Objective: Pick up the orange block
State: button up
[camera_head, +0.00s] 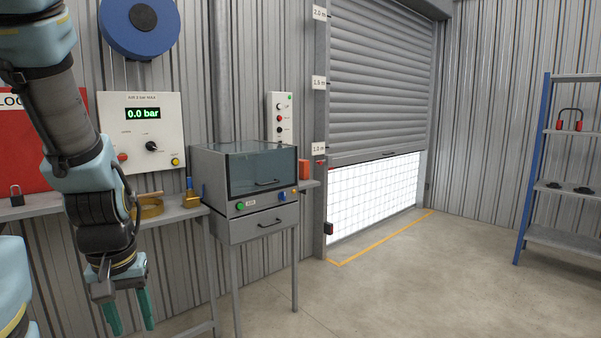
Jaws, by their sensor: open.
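A small orange-red block (304,169) stands just right of the grey cabinet with a glass front, at the level of a narrow grey ledge (311,184). The cabinet hides part of what lies behind and beside it. My gripper (129,316) is at the lower left, pointing down, with its two green fingers apart and nothing visible between them. It is well to the left of the block and lower in the picture, not touching anything that I can see.
The grey cabinet (250,228) on legs stands between my gripper and the block. A roller door (381,80) is partly raised. The floor at right is clear before a blue-framed rack (533,180).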

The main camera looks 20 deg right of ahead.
aim_at(303, 164)
jog(key=i+z, duration=0.1)
jog(key=z, duration=0.45)
jog(key=i+l+z, duration=0.1)
jog(key=i+z, duration=0.65)
jog(key=z, duration=0.15)
jog(key=i+j+z, duration=0.1)
jog(key=i+z, duration=0.35)
jog(key=i+l+z, duration=0.1)
jog(key=i+z, duration=0.15)
jog(key=i, duration=0.45)
jog(key=i+z, duration=0.3)
jog(key=i, duration=0.35)
jog(key=i+u, duration=0.15)
jog(key=i, duration=0.5)
jog(key=i+u, duration=0.1)
jog(key=i, duration=0.6)
jog(key=i+l+u, duration=0.15)
jog(key=i, duration=0.5)
jog(key=i+u, duration=0.3)
jog(key=i, duration=0.3)
jog(key=i+u, duration=0.3)
jog(key=i, duration=0.35)
jog(key=i+l+u, duration=0.3)
jog(key=i, duration=0.25)
jog(key=i+u, duration=0.2)
jog(key=u, duration=4)
